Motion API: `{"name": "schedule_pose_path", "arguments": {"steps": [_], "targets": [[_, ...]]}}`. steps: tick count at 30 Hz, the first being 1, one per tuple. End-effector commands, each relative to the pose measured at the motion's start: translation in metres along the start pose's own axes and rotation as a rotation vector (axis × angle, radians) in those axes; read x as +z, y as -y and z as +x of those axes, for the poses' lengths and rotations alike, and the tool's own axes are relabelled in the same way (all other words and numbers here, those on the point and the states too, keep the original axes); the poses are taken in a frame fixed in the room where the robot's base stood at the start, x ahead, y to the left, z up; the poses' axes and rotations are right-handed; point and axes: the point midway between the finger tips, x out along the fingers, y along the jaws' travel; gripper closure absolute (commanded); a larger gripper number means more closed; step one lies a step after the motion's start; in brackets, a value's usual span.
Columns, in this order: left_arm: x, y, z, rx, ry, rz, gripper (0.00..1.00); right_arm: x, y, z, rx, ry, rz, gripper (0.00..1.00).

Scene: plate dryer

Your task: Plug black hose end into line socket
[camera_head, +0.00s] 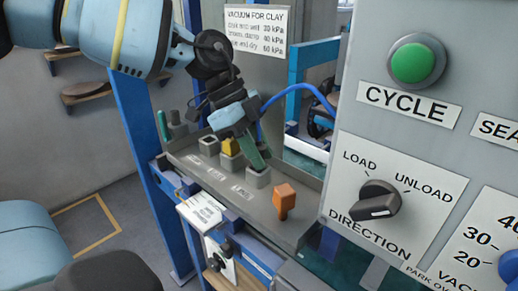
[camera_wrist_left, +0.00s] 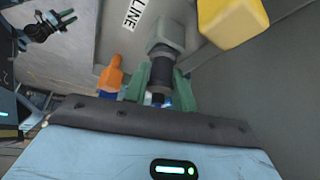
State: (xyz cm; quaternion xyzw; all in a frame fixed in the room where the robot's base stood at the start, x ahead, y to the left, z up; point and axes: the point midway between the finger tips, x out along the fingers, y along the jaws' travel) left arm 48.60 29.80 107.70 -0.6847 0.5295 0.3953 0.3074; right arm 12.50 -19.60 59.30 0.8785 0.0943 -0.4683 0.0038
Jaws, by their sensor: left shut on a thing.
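My left gripper (camera_head: 260,162) comes down over the socket tray with its green fingers shut on the black hose end. In the left wrist view, the black hose end (camera_wrist_left: 161,76) sits between the fingertips (camera_wrist_left: 163,85), its far end against the grey line socket (camera_wrist_left: 167,36). The socket stands beside a label reading LINE (camera_wrist_left: 132,14). A blue hose (camera_head: 300,87) runs to the gripper.
A yellow plug (camera_head: 229,147) stands in the neighbouring socket, close to the fingers. An orange piece (camera_head: 285,200) stands on the tray (camera_head: 240,200) to the right. A dark pronged shape (camera_wrist_left: 50,25) is far off, possibly my right gripper. The control panel (camera_head: 420,160) bounds the right.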

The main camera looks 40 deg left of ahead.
Motion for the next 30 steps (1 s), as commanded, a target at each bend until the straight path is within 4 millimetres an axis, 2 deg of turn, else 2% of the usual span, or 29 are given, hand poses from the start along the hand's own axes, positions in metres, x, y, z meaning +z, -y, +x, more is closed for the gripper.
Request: {"name": "schedule_pose_path", "arguments": {"steps": [1, 2, 6, 8, 18, 30], "targets": [[0.000, 0.000, 0.000, 0.000, 0.000, 0.000, 0.97, -0.001, 0.000, 0.000, 0.000, -0.001, 0.000, 0.64], [0.000, 0.000, 0.000, 0.000, 0.000, 0.000, 0.73, -0.001, 0.000, 0.000, 0.000, -0.001, 0.000, 0.64], [0.000, 0.000, 0.000, 0.000, 0.000, 0.000, 0.55, -0.001, 0.000, 0.000, 0.000, -0.001, 0.000, 0.64], [0.000, 0.000, 0.000, 0.000, 0.000, 0.000, 0.49, -0.001, 0.000, 0.000, 0.000, -0.001, 0.000, 0.64], [0.000, 0.000, -0.001, 0.000, 0.000, 0.000, 0.49, 0.000, 0.000, 0.000, 0.000, 0.000, 0.000, 0.64], [0.000, 0.001, -0.061, -0.005, 0.000, 0.001, 0.49, -0.002, 0.000, 0.000, 0.000, -0.002, -0.001, 0.64]]}}
